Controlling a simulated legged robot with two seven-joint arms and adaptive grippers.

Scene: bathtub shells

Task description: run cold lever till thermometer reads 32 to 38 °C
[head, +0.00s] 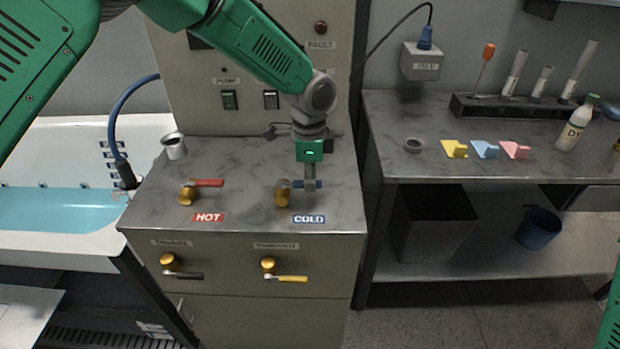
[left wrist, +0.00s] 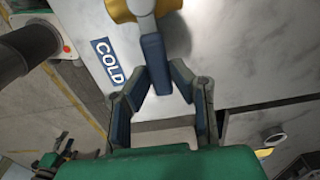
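The cold lever has a brass base (head: 282,194) and a blue handle pointing right, behind the COLD label (head: 309,218) on the grey counter. The tub (head: 70,247) at the left holds blue water. I see no thermometer reading; a dark panel (head: 199,41) at the top is partly covered by my arm. My right gripper is not in view.
The hot lever (head: 208,183) with its red handle stands left of the cold one, near a metal cup (head: 174,146). Two brass valves with black (head: 185,275) and yellow (head: 288,279) handles are on the cabinet front. A side table (head: 400,172) at the right holds wedges, tubes and a bottle.

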